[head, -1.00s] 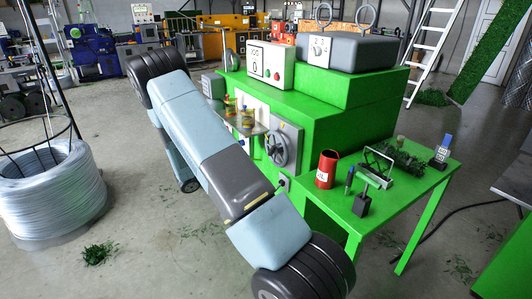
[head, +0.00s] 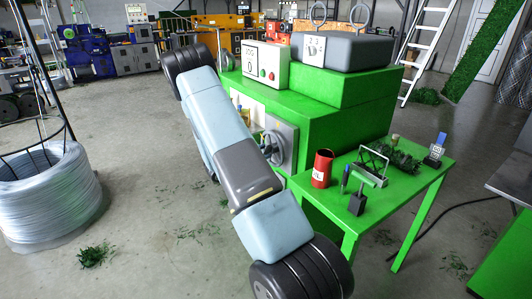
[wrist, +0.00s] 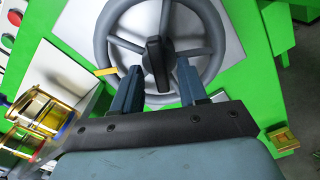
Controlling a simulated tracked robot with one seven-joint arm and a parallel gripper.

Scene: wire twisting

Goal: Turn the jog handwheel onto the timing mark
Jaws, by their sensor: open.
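The jog handwheel (wrist: 213,22) is a grey spoked wheel on a light panel of the green machine. In the wrist view it fills the upper middle, cut off at the top. A black bar-shaped part (wrist: 157,62) stands at its hub. In the head view my arm partly hides the handwheel (head: 284,143). A yellow tab (wrist: 106,71) sits at the wheel's lower left; I cannot tell if it is the timing mark. My gripper (wrist: 159,75) is open, its fingers either side of the black part and over the lower wheel. I cannot tell whether they touch it.
Brass-coloured spools (wrist: 38,110) stand left of my gripper, near the wheel panel. A small brass block (wrist: 283,138) is at lower right. The green side table (head: 408,195) carries a red can (head: 322,168) and tools. A wire coil (head: 45,200) stands on the floor at left.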

